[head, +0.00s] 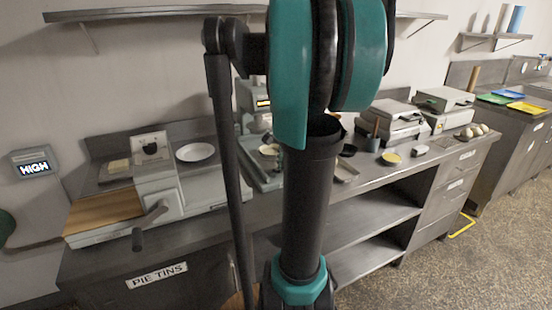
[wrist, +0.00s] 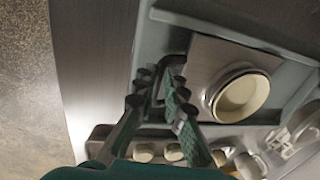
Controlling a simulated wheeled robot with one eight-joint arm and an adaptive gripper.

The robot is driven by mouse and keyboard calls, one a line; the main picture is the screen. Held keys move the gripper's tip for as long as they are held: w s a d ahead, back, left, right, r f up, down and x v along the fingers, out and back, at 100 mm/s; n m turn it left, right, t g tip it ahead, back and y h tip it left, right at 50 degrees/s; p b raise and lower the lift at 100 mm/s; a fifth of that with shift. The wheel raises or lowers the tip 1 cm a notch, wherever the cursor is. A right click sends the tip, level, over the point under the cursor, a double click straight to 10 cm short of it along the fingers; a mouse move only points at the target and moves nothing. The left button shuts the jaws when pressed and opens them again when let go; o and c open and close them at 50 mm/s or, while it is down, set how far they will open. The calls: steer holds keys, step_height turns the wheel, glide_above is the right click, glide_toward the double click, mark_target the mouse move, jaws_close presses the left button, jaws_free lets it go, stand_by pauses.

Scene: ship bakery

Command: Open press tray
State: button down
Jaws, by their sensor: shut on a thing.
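The press stands on the counter, mostly behind my arm in the head view, with part of its pale grey-green tray (head: 262,180) showing. In the wrist view the metal tray plate (wrist: 203,58) carries a round cream tin (wrist: 243,97) and lies inside a grey-green frame (wrist: 143,45). My gripper (wrist: 162,84) is at the plate's near edge, its fingers closed on what looks like the tray's dark handle (wrist: 178,61). The fingers hide most of the handle. My gripper is hidden in the head view.
A white plate (head: 195,152) and a machine with a crank (head: 150,215) stand to the left. Grey appliances (head: 395,120) and a yellow dish (head: 391,158) are to the right. In the wrist view, several pale round pieces (wrist: 172,152) lie near the gripper; open floor (wrist: 25,90) is beyond the counter edge.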

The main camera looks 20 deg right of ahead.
steer(key=shift+s, duration=0.95)
steer(key=c, duration=1.6)
jaws_free()
step_height(320, 180, up, 12)
steer(key=s, duration=0.2)
steer(key=shift+f, duration=0.15)
steer(key=shift+s, duration=0.1)
